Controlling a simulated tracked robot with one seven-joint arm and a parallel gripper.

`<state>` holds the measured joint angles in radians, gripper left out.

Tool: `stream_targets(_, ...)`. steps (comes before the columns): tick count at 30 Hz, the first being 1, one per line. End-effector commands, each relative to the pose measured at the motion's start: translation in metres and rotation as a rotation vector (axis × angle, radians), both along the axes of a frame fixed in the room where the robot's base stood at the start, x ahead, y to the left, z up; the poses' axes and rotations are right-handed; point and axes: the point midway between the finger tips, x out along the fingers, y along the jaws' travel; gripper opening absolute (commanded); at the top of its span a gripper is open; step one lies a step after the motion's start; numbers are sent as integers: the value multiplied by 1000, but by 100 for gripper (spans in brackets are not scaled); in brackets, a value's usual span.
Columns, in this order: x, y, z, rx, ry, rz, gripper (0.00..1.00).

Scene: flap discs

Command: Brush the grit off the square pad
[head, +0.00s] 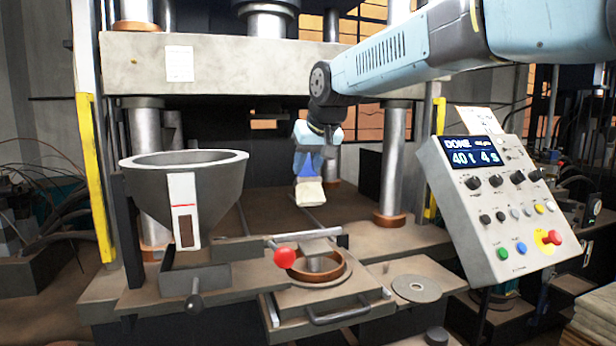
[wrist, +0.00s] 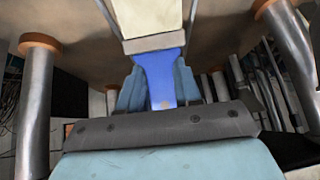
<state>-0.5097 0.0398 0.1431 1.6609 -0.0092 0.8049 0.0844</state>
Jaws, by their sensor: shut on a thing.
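My gripper (head: 312,158) is shut on a brush, which hangs bristles down inside the press. Its blue handle and cream bristles (head: 309,192) show in the head view, above or close to the brown, dusty press bed (head: 262,212); I cannot tell whether the bristles touch it. In the wrist view my gripper's pale blue fingers (wrist: 157,92) stand either side of the blue handle. The brush (wrist: 155,45) shows its metal band and cream bristles running off the top edge. I cannot clearly pick out a square pad or separate grit in either view.
Press columns (head: 392,165) stand around the bed, under a heavy crossbeam (head: 230,65). A grey hopper (head: 160,172) is at left. A ring mould (head: 327,276) and a red knob (head: 285,257) are in front. A control panel (head: 500,235) stands at right, with a disc (head: 432,291) below.

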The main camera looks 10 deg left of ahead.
Motion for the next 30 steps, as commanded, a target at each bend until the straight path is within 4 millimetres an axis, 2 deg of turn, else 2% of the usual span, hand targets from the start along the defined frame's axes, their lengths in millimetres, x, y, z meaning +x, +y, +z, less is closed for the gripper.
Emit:
stream_targets(16,0,-1,0,0,-1,-1,3)
stream_targets(30,-2,2,-8,4,-12,1,3)
